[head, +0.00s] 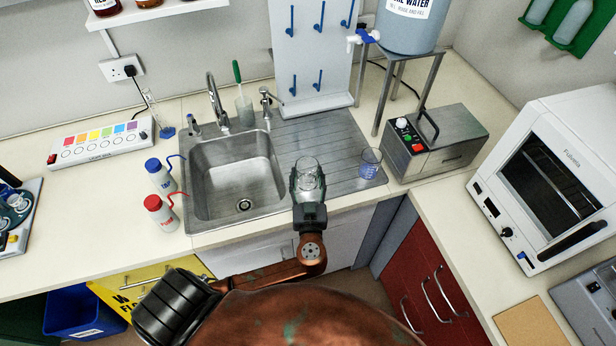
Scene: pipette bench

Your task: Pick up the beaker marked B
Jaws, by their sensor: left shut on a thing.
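My left gripper (308,186) is in front of the drainboard, right of the sink basin. It is shut on a clear glass beaker (308,165), which it holds about upright at the drainboard's front part. I cannot read any letter on this beaker, and the fingers hide its lower part. Whether it touches the drainboard is unclear. A second clear beaker (371,161) with blue markings stands at the right end of the drainboard, apart from the gripper. Its letter is too small to read. My right gripper is not in view.
The steel sink (236,180) is left of the gripper. Red-capped (161,213) and blue-capped (160,176) wash bottles stand on its left. A pegged drying rack (312,60) is behind. A steel bath (436,142) and a white oven (550,175) stand right. The drainboard's middle is clear.

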